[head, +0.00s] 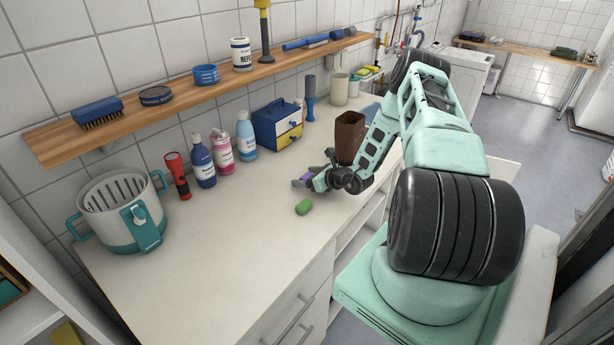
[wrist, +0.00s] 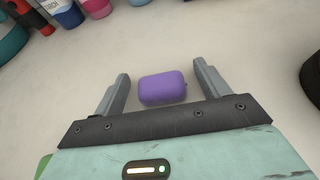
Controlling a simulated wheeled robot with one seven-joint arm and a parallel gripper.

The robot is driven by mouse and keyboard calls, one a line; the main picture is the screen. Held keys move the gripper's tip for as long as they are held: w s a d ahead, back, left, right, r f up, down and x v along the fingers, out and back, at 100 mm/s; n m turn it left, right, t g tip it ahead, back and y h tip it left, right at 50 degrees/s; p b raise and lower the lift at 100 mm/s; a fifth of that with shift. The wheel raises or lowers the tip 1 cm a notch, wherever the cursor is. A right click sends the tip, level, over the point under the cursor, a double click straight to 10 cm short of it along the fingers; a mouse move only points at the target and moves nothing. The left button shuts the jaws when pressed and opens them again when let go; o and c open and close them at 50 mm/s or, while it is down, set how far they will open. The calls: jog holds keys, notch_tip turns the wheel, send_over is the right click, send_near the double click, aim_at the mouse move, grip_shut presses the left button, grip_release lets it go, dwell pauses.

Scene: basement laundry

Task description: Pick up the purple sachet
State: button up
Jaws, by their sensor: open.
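The purple sachet (wrist: 163,88) is a small, rounded purple block lying on the white countertop (wrist: 225,40). In the wrist view it sits between the two fingers of my gripper (wrist: 162,85), nearer the tips, with a gap on each side. The gripper is open and holds nothing. In the head view my gripper (head: 322,178) is low over the counter, and only a sliver of the purple sachet (head: 303,180) shows beside it; the rest is hidden behind the gripper.
A green block (head: 303,207) lies just in front of my gripper. A brown container (head: 349,137) stands behind it. The counter's front middle is clear.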

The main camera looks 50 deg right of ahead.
jog(key=c, duration=1)
jog(key=shift+c, duration=0.2)
jog(key=shift+r, duration=0.1)
